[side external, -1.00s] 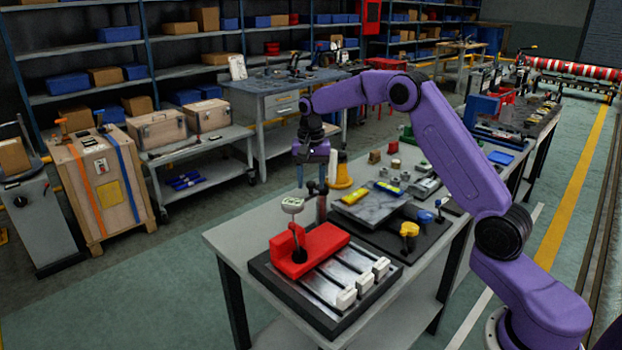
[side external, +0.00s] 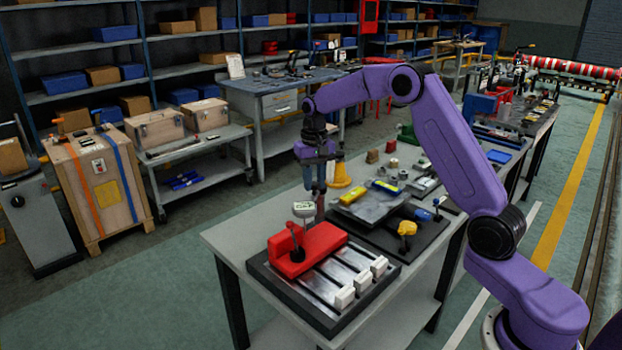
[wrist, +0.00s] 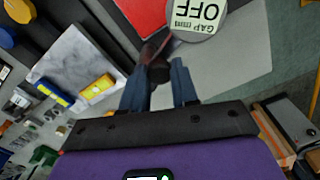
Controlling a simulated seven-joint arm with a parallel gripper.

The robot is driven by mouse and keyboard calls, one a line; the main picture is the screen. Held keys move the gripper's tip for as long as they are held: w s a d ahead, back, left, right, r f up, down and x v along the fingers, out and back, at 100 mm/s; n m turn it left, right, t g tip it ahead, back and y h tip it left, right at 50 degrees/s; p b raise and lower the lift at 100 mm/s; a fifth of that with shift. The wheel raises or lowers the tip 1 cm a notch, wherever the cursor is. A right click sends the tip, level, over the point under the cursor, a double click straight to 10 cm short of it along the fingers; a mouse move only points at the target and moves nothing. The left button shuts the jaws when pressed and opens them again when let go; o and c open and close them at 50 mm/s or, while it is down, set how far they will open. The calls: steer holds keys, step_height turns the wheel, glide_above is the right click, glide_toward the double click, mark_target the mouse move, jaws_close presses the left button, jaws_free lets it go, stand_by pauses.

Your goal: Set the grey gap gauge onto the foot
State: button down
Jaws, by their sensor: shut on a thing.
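My gripper (side external: 320,187) points down above the far edge of the table, behind the red block. In the wrist view its two blue-grey fingers (wrist: 158,92) are shut on the dark upright part of the grey gap gauge (wrist: 157,68). The round pale dial (wrist: 197,12), reading "GAP mm OFF", lies beside this part; the join is hard to see. In the side view the dial (side external: 303,209) shows just behind the red foot block (side external: 312,248). The gauge's lower end is partly hidden.
Several white blocks (side external: 361,283) sit along the plate's front right. To the right are a grey slab (side external: 365,205) with yellow and blue items, and a yellow-topped knob (side external: 406,229). A yellow cone-shaped thing (side external: 340,175) stands behind my gripper. The table's left corner is bare.

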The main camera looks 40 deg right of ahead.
steer(key=shift+s+d+r+n, duration=0.1)
steer(key=shift+s+d+n, duration=0.25)
steer(key=shift+n, duration=0.95)
steer(key=shift+s+d+f+n, duration=0.1)
steer(key=shift+s+d+n, duration=0.2)
steer(key=shift+n, duration=1)
steer(key=shift+s+d+r+n, duration=0.1)
steer(key=shift+s+d+n, duration=0.25)
steer(key=shift+n, duration=0.95)
steer(key=c, duration=0.8)
jaws_free()
steer(key=shift+c, duration=0.2)
step_height(320, 180, up, 17)
steer(key=shift+r, duration=0.2)
steer(key=shift+s, duration=0.1)
